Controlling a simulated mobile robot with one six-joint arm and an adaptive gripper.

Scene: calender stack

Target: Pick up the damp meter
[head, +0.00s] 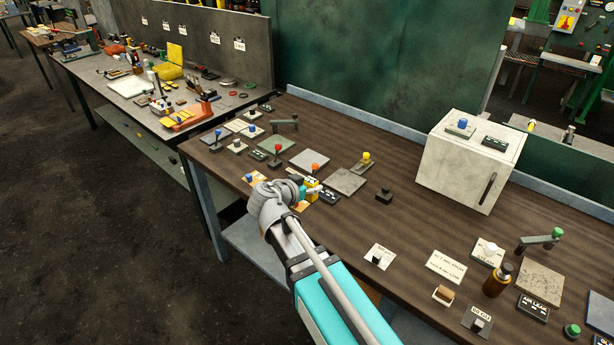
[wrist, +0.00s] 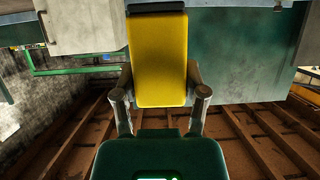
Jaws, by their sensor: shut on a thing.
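The damp meter, which I take to be the yellow block with a dark end, is upright between the fingers of my gripper (wrist: 160,82) in the wrist view; its broad yellow face (wrist: 158,60) fills the gap between them. In the head view the yellow piece (head: 312,182) shows at the tip of my gripper (head: 306,191), over the brown bench (head: 400,226). My gripper is shut on it. My arm hides part of the bench below, and I cannot tell how far the meter is above the top.
Small panels with coloured knobs stand close around my gripper, including a yellow knob (head: 366,157) and a dark labelled block (head: 328,197). A pale cabinet (head: 462,165) stands at the back right. A brown bottle (head: 497,281) stands at the right. The mid-bench is mostly clear.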

